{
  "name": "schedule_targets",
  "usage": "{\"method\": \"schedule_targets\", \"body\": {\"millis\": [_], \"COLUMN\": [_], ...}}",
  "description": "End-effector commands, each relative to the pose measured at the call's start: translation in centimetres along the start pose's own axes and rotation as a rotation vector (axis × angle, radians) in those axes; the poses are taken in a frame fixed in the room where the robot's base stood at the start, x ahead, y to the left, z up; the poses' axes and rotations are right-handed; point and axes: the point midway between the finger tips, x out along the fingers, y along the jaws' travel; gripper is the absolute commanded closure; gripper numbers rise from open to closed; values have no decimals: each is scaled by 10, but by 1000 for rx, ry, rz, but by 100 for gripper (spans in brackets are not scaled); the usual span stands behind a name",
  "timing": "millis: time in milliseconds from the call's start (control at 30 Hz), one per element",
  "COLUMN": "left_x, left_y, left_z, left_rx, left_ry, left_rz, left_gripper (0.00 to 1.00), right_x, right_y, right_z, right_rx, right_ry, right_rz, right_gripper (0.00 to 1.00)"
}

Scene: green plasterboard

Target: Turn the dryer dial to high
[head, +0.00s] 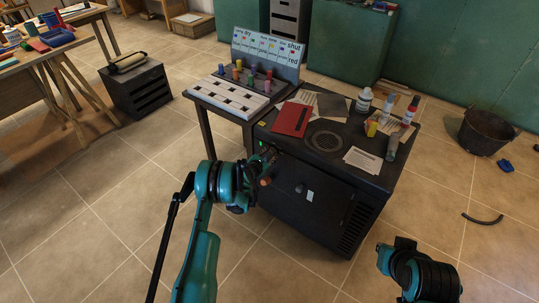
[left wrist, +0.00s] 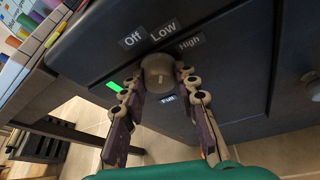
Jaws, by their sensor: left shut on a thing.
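The dryer (head: 335,200) is a dark cabinet standing on the tiled floor. Its dial (left wrist: 157,72) is a round grey-brown knob on the front face. Which label the dial points to is unclear. In the head view the gripper mostly hides the dial. Only part of my right arm shows, at lower right; its gripper is out of view.
A bucket (head: 486,130) stands at the right. The floor in front is clear.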

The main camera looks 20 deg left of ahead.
Motion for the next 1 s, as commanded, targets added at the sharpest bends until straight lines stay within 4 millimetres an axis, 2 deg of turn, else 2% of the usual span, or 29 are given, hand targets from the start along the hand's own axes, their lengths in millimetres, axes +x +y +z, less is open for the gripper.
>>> {"method": "schedule_targets", "body": {"millis": [600,1000], "left_x": [1,0], "left_y": [-4,-3], "left_z": [-2,-2], "left_rx": [513,689], "left_ry": [-17,-21], "left_rz": [207,276], "left_gripper": [99,99], "right_x": [0,0], "right_y": [0,0], "right_z": [0,0], "right_rx": [0,0], "right_ry": [0,0], "right_rz": [0,0], "right_gripper": [100,100]}}
